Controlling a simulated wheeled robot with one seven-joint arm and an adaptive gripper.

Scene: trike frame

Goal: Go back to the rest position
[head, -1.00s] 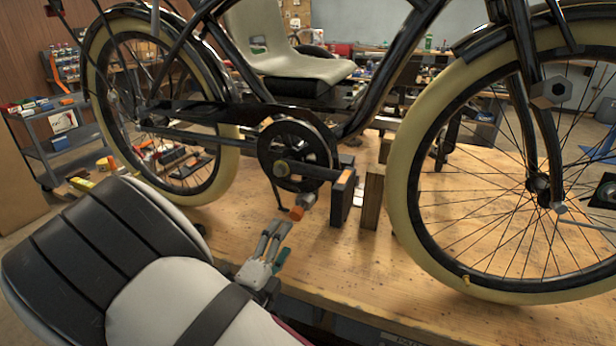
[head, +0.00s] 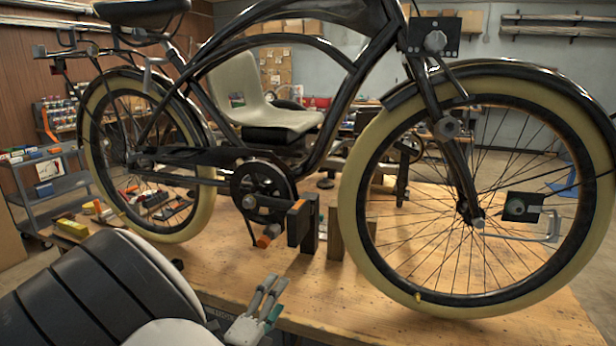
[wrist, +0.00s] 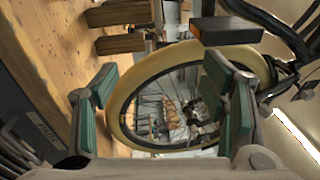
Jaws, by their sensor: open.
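My gripper (head: 268,292) is low in the head view, near the front edge of the wooden workbench (head: 400,285). It holds nothing. In the wrist view the two green-padded fingers of my gripper (wrist: 165,95) stand wide apart, with a cream-tyred wheel of the trike seen beyond them. The dark trike frame (head: 330,50) stands on the bench, apart from the fingers.
Wooden blocks (head: 335,238) stand on the bench under the frame. The large front wheel (head: 355,240) is to the right. A grey cart (head: 60,185) stands at the far left. Small items lie on the bench by the rear wheel. The bench front between gripper and front wheel is clear.

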